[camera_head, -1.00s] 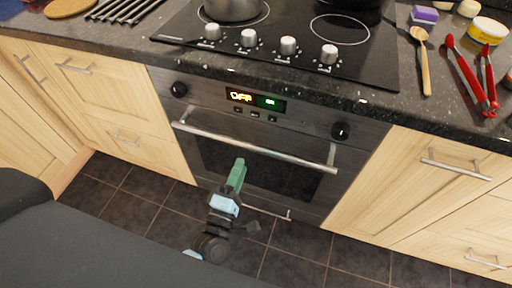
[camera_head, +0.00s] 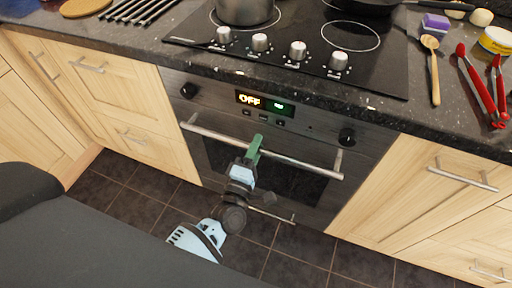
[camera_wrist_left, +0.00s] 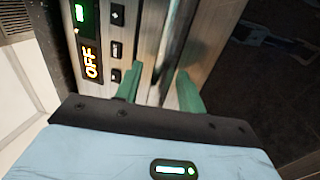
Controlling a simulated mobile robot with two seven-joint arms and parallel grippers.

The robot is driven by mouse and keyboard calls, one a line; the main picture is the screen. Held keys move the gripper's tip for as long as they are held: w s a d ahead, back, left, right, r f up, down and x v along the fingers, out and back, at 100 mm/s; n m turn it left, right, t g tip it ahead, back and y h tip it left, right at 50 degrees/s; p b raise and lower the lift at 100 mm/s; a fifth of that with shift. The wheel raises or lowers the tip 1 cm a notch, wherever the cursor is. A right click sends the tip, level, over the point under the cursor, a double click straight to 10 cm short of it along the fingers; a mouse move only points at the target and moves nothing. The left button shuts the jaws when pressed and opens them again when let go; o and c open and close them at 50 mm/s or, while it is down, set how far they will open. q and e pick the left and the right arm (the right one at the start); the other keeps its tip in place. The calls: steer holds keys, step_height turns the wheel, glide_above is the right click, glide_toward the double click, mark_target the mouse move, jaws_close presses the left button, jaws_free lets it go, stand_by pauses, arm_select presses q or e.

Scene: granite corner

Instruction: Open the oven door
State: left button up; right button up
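The oven (camera_head: 290,185) is built in below the hob, and its door is shut. Its long metal handle (camera_head: 300,163) runs across the top of the door. My left gripper (camera_head: 254,147) is at the middle of the handle and overlaps it in the head view. In the left wrist view its two green fingers (camera_wrist_left: 160,88) are apart, with the bar of the handle (camera_wrist_left: 172,45) running between them. I cannot tell whether they touch it. My right gripper is in neither view.
Black knobs and a lit OFF display (camera_head: 264,102) are above the handle. Wooden drawers (camera_head: 440,190) flank the oven. On the granite counter are a pot (camera_head: 245,10), a wooden spoon (camera_head: 434,75) and red tongs (camera_head: 478,88). The tiled floor (camera_head: 130,190) before the oven is clear.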

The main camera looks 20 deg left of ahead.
arm_select(q)
steer(key=c, duration=0.8)
jaws_close()
steer(key=shift+s+f, duration=0.1)
